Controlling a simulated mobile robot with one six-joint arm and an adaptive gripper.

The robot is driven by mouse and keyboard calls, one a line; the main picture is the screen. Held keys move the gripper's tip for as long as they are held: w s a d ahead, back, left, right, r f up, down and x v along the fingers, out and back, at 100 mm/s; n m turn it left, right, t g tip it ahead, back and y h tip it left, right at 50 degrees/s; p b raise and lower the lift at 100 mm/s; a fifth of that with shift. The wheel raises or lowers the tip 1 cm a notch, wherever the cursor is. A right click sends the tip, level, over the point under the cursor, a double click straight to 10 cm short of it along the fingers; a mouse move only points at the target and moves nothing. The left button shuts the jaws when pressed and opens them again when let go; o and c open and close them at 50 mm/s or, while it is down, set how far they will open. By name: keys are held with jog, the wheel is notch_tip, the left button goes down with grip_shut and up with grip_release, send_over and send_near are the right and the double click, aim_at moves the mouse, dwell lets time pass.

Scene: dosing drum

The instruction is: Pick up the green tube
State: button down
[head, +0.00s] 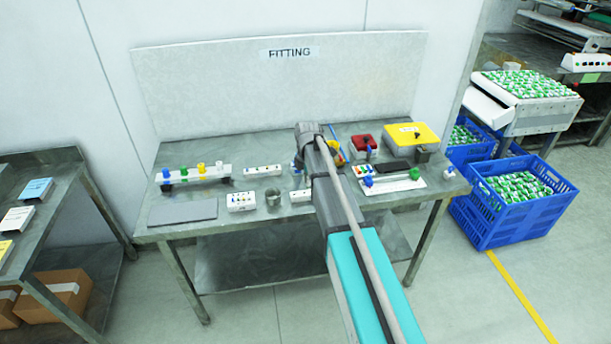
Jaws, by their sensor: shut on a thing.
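My arm reaches over the workbench (230,212) from the lower right, with its far end above the middle of the bench. My gripper is hidden behind my own arm, so its jaws and anything in them do not show. I cannot make out a green tube for certain. A white rack (195,175) at the left carries small blue, yellow and green pieces.
A grey mat (183,212), a metal cup (272,198) and white blocks (241,202) stand left of my arm. A yellow box (411,135) and a red box (364,145) stand at the back right. Blue crates (512,215) are on the floor at right.

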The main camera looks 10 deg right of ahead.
jog(key=s+r+p, duration=0.4)
jog(key=s+r, duration=0.1)
jog(key=s, duration=0.5)
jog(key=shift+d+r, duration=0.25)
jog(key=shift+d, duration=0.2)
jog(key=shift+s, duration=0.25)
